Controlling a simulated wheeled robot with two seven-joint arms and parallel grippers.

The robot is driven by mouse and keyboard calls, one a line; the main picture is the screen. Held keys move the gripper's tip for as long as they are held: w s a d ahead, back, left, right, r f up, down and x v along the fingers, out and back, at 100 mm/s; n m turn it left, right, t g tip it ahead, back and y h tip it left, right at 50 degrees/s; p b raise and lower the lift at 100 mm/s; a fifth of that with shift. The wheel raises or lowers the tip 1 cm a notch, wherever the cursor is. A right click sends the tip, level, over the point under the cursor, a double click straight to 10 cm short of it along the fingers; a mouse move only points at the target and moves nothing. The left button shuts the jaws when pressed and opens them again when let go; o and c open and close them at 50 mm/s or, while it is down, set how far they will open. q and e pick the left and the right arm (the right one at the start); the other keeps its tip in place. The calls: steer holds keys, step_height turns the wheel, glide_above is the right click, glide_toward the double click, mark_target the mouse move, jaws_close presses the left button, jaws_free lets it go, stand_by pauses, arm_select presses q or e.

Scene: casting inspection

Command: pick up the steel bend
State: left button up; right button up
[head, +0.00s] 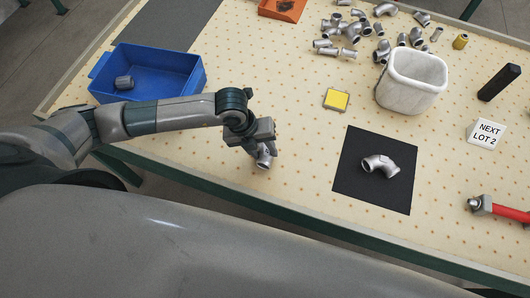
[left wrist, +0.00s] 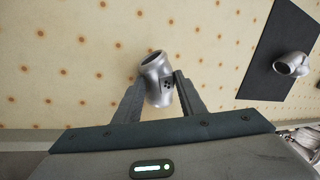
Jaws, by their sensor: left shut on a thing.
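My left gripper (head: 266,148) is shut on a grey steel bend (head: 264,160), over the pegboard-patterned table near its front edge. In the left wrist view the bend (left wrist: 157,78) sits between the two fingers (left wrist: 158,92), with its open end pointing away from the palm. I cannot tell for certain whether it touches the table. Another steel bend (head: 380,166) lies on the black mat (head: 351,189) to the right; it also shows in the left wrist view (left wrist: 290,64). My right gripper is not in view.
A white bin (head: 410,95), several loose fittings (head: 350,32), a yellow-topped block (head: 336,99), a black block (head: 499,82), a "NEXT LOT 2" sign (head: 486,134) and a red-handled hammer (head: 505,210) stand around. Table between gripper and mat is clear.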

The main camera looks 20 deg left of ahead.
arm_select(q)
steer(key=shift+r, duration=0.15)
steer(key=shift+r+b, duration=0.4)
steer(key=shift+r, duration=0.1)
step_height(320, 180, up, 2)
steer(key=shift+r+b, duration=0.1)
steer(key=shift+b, duration=0.45)
steer(key=s+d+r+b, duration=0.3)
steer(key=s+d+r, duration=0.4)
steer(key=d, duration=0.2)
steer(key=shift+s+r, duration=0.15)
steer(key=shift+r, duration=0.15)
step_height(320, 180, up, 4)
steer(key=m+g+y, duration=0.4)
steer(key=m+y, duration=0.1)
steer(key=m, duration=2.2)
glide_above(267, 151)
steer(key=s+a, duration=0.1)
steer(key=a, duration=0.1)
steer(key=w+a+r+m+t+y, duration=0.1)
steer(key=a+m, duration=0.5)
steer(key=m, duration=0.6)
step_height(267, 151, up, 3)
steer(key=shift+w+a+r+m+t+y, duration=0.15)
steer(key=shift+w+a+m+t+y, duration=0.2)
steer(key=shift+w+t, duration=0.6)
